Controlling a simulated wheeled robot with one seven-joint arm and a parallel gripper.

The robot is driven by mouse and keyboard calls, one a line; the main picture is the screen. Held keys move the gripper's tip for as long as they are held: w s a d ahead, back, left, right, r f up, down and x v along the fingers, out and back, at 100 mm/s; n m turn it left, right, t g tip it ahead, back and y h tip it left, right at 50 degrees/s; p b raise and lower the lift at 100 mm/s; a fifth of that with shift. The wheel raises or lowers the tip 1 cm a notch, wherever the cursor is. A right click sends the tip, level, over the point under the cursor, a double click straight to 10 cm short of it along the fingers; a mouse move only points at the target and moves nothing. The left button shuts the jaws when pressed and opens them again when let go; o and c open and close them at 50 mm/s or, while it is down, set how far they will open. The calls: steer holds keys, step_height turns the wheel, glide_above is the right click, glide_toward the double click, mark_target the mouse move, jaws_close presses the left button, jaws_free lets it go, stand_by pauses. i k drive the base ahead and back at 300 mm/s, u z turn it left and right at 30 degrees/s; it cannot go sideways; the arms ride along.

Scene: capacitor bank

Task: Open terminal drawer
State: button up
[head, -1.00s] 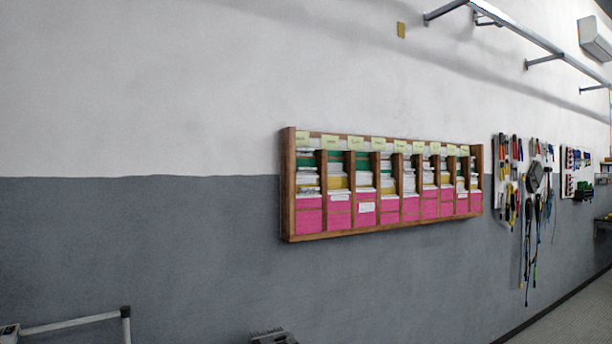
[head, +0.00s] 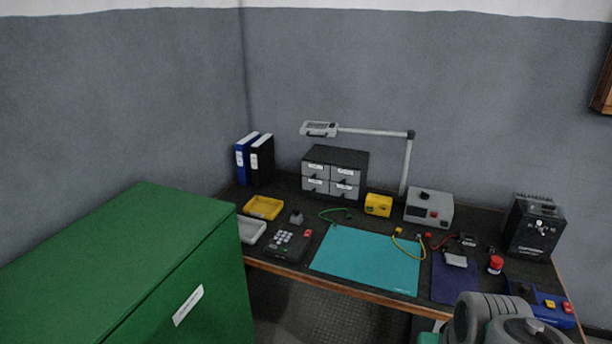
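A small dark drawer cabinet (head: 336,156) with several grey labelled drawers stands at the back of the workbench, against the wall. Its drawers look shut. The labels are too small to read, so I cannot tell which drawer is the terminal one. Grey rounded links of my own arm show at the bottom right of the head view, over the bench's front right corner. My gripper is not in view.
A green cabinet (head: 120,255) fills the lower left. The workbench (head: 292,275) holds a teal mat (head: 368,258), a yellow tray (head: 263,207), binders (head: 254,159), a lamp (head: 375,132), a grey device (head: 429,207) and a black unit (head: 533,228).

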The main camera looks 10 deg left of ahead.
mark_target(343, 175)
steer(key=u, duration=0.05)
steer(key=k, duration=0.3)
steer(key=u, duration=1.35)
steer(key=i, duration=0.75)
steer(key=z, duration=0.55)
steer(key=i, duration=0.55)
steer(key=z, duration=0.65)
